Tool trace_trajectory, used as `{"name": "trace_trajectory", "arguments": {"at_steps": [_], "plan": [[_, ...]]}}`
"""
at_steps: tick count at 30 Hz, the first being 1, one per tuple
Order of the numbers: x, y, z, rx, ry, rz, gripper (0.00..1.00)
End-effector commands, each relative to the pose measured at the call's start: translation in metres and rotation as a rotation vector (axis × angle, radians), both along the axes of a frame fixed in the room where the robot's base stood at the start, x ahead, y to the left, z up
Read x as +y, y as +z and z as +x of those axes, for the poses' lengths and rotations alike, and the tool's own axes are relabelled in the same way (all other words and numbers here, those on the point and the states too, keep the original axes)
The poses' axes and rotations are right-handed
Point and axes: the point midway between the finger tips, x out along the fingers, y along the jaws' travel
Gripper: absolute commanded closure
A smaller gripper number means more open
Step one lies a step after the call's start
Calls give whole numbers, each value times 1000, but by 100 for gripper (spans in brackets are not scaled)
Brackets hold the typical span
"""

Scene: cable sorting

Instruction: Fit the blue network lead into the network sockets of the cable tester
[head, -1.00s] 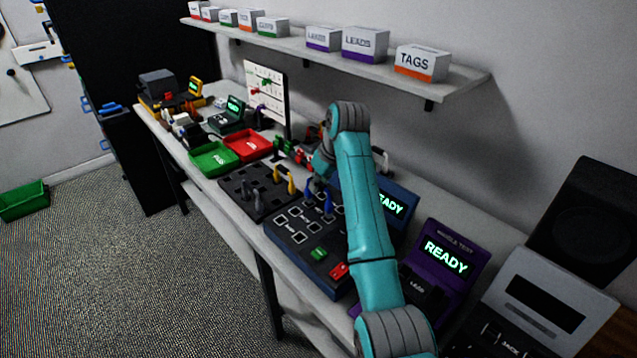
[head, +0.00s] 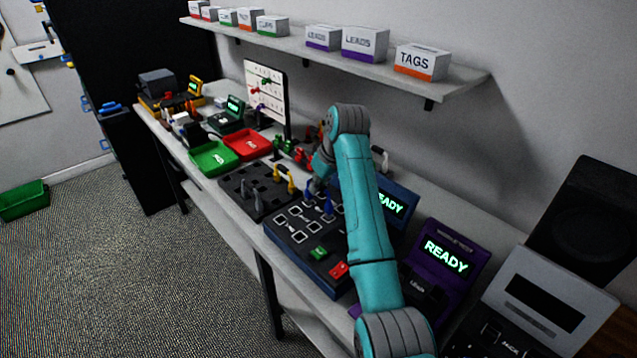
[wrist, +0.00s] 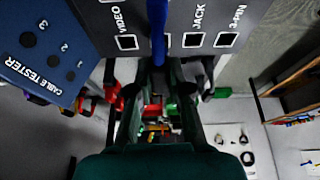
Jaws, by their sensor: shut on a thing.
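The blue network lead (head: 328,206) shows in the head view as two blue plug ends hanging below my gripper (head: 318,184), over the cable tester's dark socket panel (head: 283,236). In the wrist view, my gripper (wrist: 160,72) is shut on the blue lead (wrist: 158,35), which stands out in front of the panel between the sockets marked VIDEO and JACK. The lead hides part of that socket row. I cannot tell whether its ends touch the panel. The tester's blue part (wrist: 50,25) carries the words CABLE TESTER; its screen (head: 391,204) reads READY.
A dark rack (head: 247,195) with yellow and grey leads stands left of the panel. Beyond it are a green tray (head: 212,158) and a red tray (head: 247,145). A purple tester (head: 446,258) stands to the right. A shelf (head: 390,72) with labelled boxes runs above the bench.

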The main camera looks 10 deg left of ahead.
Motion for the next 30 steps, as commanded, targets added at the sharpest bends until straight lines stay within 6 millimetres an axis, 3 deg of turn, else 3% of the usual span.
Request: {"name": "trace_trajectory", "arguments": {"at_steps": [30], "plan": [[0,-8,0,0,0,0,100]]}}
